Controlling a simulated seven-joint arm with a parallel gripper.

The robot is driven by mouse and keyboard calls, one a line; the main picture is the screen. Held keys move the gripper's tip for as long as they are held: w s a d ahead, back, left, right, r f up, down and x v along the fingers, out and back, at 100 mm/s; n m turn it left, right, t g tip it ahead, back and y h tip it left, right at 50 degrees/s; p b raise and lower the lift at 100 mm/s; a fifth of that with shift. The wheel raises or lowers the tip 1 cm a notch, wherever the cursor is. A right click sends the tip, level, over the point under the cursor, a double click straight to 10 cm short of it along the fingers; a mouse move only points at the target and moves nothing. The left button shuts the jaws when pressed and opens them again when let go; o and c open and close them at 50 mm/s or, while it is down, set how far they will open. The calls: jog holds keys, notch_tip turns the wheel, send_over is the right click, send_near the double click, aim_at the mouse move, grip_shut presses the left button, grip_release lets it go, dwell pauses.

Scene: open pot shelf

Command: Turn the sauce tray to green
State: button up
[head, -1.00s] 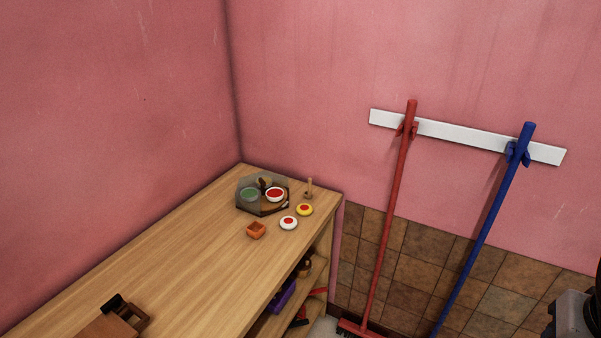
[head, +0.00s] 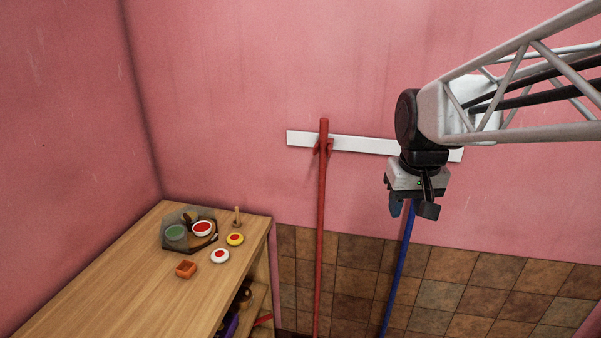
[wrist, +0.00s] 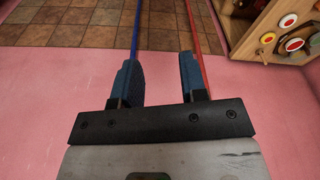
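The sauce tray (head: 203,241) is a dark, many-sided tray at the far end of the wooden shelf top, near the wall corner. On it are a green sauce bowl (head: 176,232) at the left, a red sauce bowl (head: 202,228) at the right and a darker item behind, hard to make out. My gripper (head: 412,209) is in the air to the right of the shelf, pointing down, well apart from the tray. In the wrist view my gripper (wrist: 158,65) has its two fingers apart with nothing between them.
A red pole (head: 322,230) and a blue pole (head: 399,270) hang along the wall near my gripper.

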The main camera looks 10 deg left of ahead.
jog(key=w+a+n, duration=0.2)
jog(key=w+a, duration=0.9)
jog(key=a, duration=0.3)
jog(key=n+g, duration=0.2)
jog(key=n, duration=0.5)
send_over(187, 215)
notch_tip(187, 215, down, 20)
jog(key=shift+s+r, duration=0.1)
jog(key=shift+f, duration=3.9)
